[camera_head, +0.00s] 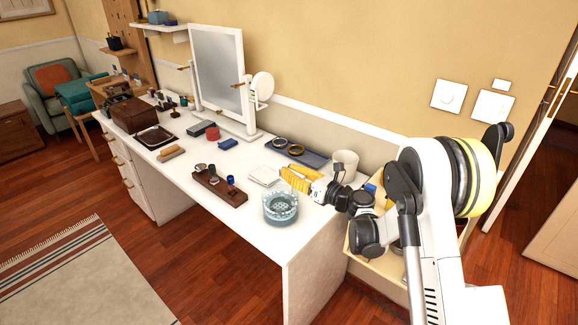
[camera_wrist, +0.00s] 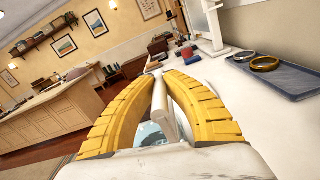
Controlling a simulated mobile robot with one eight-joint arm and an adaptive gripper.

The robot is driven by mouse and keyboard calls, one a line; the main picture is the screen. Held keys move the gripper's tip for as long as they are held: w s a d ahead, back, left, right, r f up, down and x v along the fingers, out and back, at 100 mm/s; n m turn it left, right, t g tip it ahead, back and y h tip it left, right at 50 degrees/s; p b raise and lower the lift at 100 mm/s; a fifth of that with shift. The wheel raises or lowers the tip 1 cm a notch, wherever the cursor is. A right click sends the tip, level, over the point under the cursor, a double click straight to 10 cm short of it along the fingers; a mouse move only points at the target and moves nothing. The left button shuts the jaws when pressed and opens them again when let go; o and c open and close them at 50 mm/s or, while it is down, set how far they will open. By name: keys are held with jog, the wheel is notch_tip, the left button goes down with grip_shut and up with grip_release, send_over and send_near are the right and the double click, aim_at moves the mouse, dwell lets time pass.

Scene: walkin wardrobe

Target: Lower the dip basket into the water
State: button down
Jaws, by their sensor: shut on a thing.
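A round clear glass bowl (camera_head: 281,217) with bluish water stands near the front edge of the white table. The dip basket (camera_head: 281,205) shows as a pale perforated disc within the bowl's rim; I cannot tell how deep it sits. My gripper (camera_head: 287,174), with yellow fingers, is just above and behind the bowl. In the wrist view my gripper (camera_wrist: 160,77) is shut on the basket's pale upright handle (camera_wrist: 160,108). Part of the bluish bowl and basket shows between the fingers there, and the rest is hidden.
A dark wooden holder (camera_head: 219,187) with small items stands left of the bowl. A white folded cloth (camera_head: 265,175) lies behind it.

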jog(key=shift+f, duration=0.95)
jog(key=c, duration=1.4)
grip_release()
jog(key=shift+f, duration=0.1)
jog(key=shift+s+d, duration=0.1)
jog(key=shift+d, duration=0.05)
jog(key=v, duration=1.1)
jog(key=shift+s+d, duration=0.3)
